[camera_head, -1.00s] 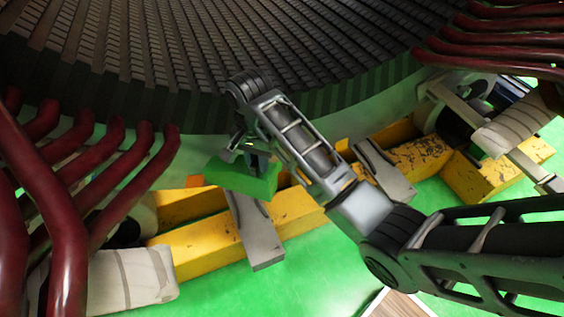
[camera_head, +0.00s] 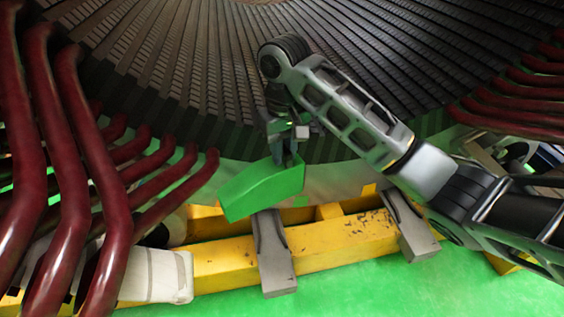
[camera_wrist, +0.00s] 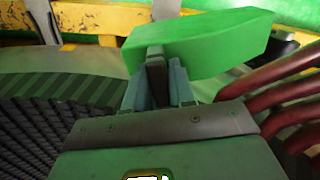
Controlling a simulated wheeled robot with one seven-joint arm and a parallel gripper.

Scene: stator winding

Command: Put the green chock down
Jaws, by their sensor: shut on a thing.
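The green chock (camera_head: 262,188) is a wedge-shaped block, held in the air in the middle of the head view, in front of the stator's lower edge. My gripper (camera_head: 286,158) is shut on its upper side. In the wrist view my gripper (camera_wrist: 168,72) has its fingers against the near side of the green chock (camera_wrist: 205,42), which spans the upper middle of the picture. The chock appears above and in front of a grey metal bracket (camera_head: 272,255); the exact gap cannot be told.
A yellow beam (camera_head: 330,242) runs below the chock, with a second grey bracket (camera_head: 410,225) at right. Dark red bars (camera_head: 95,150) stand close at left, others (camera_head: 515,100) at right. The ridged stator bore (camera_head: 210,75) fills the top. Green floor (camera_head: 370,290) is clear in front.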

